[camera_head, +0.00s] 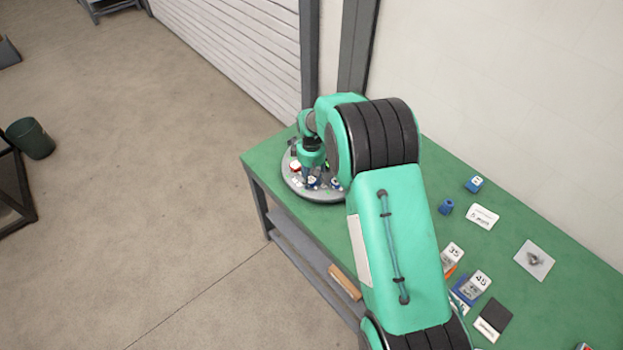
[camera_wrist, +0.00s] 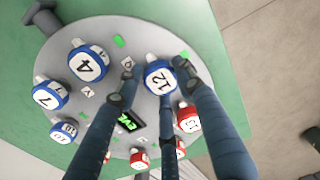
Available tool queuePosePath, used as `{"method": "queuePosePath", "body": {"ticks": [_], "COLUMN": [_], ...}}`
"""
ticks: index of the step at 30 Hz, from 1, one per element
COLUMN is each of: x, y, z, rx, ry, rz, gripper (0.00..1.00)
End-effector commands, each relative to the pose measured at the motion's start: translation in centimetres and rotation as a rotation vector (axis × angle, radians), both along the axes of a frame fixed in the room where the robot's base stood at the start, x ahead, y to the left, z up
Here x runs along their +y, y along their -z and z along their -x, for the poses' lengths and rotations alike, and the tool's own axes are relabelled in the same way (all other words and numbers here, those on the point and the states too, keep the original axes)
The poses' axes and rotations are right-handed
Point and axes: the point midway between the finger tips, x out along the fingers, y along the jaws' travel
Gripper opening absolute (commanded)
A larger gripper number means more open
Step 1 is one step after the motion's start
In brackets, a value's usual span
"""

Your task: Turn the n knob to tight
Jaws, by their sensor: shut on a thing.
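A round grey plate (camera_wrist: 110,40) carries several numbered knobs and small letter tags; in the head view it stands at the far left end of the green bench (camera_head: 300,194). A blue and white knob marked 12 (camera_wrist: 158,78) sits between my gripper's fingertips (camera_wrist: 158,84). My gripper is shut on it; the contact is partly hidden by the fingers. Knobs marked 4 (camera_wrist: 86,64), 7 (camera_wrist: 47,95) and 10 (camera_wrist: 64,130) are to the left. A red knob marked 13 (camera_wrist: 189,121) is to the right. I cannot read an n label or a tight mark.
A small display with green characters (camera_wrist: 129,121) lies between the fingers. In the head view, numbered blocks (camera_head: 471,286), a white card (camera_head: 482,216) and a grey square plate (camera_head: 534,259) lie along the bench. A wall runs behind it; the floor to the left is open.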

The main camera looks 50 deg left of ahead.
Motion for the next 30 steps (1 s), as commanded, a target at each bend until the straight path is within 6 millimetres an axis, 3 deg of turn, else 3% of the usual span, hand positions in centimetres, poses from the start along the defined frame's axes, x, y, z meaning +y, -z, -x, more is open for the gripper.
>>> {"method": "queuePosePath", "body": {"ticks": [11, 30], "x": [-0.33, -0.33], "y": [0.29, 0.40], "z": [0.16, 0.44], "rx": [0.004, 0.002], "ry": [0.165, 0.747], "rz": [0.008, 0.011], "gripper": [0.11, 0.11]}}
